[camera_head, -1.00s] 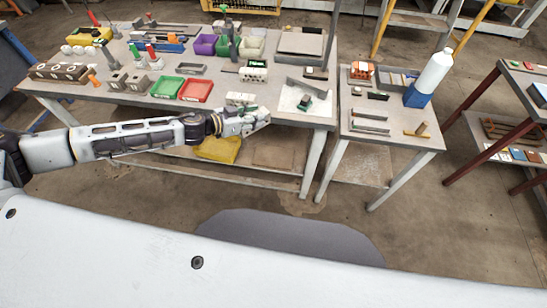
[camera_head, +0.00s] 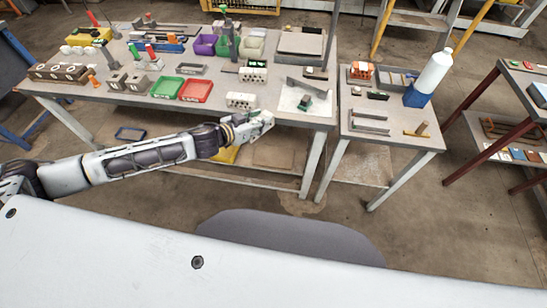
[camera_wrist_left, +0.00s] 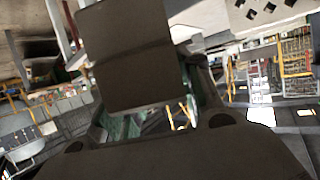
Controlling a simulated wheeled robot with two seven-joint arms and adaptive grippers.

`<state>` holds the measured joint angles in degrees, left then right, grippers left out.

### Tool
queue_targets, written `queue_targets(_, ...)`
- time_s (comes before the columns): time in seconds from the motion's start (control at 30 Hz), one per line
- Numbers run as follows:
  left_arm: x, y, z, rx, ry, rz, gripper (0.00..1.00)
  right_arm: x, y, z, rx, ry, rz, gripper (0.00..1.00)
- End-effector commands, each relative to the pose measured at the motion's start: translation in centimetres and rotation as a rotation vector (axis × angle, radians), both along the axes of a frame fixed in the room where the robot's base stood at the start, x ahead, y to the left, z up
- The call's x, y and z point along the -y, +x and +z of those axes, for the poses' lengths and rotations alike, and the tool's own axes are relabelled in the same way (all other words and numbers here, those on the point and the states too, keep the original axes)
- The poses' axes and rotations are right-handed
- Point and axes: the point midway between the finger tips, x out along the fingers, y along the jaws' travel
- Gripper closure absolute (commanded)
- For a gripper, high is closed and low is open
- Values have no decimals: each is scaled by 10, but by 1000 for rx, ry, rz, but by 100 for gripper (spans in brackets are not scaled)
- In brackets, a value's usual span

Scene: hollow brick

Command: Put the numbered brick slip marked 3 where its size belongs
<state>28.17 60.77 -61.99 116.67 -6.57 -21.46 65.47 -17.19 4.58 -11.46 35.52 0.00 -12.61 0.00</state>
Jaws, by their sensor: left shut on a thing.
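My left gripper (camera_head: 264,122) is in front of the main table's near edge, below the white hollow brick in the picture. In the left wrist view it is shut on a dark grey-brown flat slab (camera_wrist_left: 132,60), which looks like the brick slip. No number shows on the slab's visible face. One white block with dark holes (camera_head: 242,100) stands near the table's front edge, and another (camera_head: 254,74) stands behind it. A pale surface with dark square holes (camera_wrist_left: 265,10) shows at the top of the wrist view. My right gripper is not in view.
A green bin (camera_head: 166,87) and a red bin (camera_head: 196,90) stand left of the white blocks. A white sheet (camera_head: 290,98) with a dark green piece lies at right. A side table (camera_head: 400,130) holds a white bottle (camera_head: 435,70). The floor before the tables is clear.

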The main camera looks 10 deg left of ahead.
Motion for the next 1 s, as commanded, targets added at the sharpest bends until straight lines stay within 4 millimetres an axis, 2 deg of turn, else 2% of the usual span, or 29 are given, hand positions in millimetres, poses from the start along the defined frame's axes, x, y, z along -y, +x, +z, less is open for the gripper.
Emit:
queue_targets(0.47, 5, -10, -4, -2, -3, 87, 97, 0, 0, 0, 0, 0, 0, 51)
queue_targets(1.0, -1, -23, -10, -2, -3, 207, 97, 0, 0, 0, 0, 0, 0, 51)
